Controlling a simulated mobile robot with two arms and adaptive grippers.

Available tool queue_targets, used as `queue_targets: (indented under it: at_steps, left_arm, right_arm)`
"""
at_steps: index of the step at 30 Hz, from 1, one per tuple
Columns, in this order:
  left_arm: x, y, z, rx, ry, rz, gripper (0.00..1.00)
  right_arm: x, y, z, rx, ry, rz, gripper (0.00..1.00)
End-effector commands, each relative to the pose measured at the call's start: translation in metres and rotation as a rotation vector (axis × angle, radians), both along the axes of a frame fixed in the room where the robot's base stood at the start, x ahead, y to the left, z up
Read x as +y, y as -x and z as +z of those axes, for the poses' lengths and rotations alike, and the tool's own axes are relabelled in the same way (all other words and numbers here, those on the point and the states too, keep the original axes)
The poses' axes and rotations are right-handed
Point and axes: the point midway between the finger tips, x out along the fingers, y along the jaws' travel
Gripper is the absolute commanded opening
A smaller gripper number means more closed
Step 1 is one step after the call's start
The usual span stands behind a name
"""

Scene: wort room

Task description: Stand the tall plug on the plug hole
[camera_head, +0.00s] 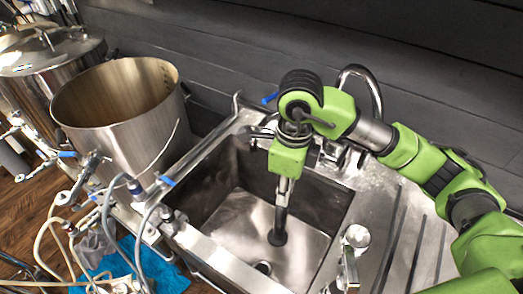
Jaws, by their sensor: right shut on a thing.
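My right gripper (284,187) points down into the metal sink (225,220) from its arm on the right. It is shut on the upper part of the tall plug (279,222), a dark upright stem with a wider dark foot. The plug stands close to vertical inside the basin. The plug hole (263,267) shows as a dark round spot on the basin floor, a little nearer and left of the plug's foot. The foot appears apart from the hole; I cannot tell whether it touches the floor. My left gripper is out of view.
A tap (362,80) stands behind the sink and a metal fitting (352,245) sits on its right rim. A ribbed drainboard (415,245) lies to the right. A large open steel pot (120,115), valves and hoses (60,235) crowd the left.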

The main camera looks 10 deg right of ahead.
Motion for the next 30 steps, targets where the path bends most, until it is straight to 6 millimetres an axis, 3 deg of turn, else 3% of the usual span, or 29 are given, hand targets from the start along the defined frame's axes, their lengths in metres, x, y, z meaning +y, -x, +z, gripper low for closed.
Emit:
queue_targets:
  at_steps: [1, 30]
  left_arm:
    - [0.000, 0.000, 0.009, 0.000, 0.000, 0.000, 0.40]
    - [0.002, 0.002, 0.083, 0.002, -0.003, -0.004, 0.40]
  right_arm:
    - [0.003, -0.002, 0.009, 0.001, -0.003, -0.079, 0.00]
    - [0.042, -0.035, 0.066, 0.023, -0.014, -1.750, 0.00]
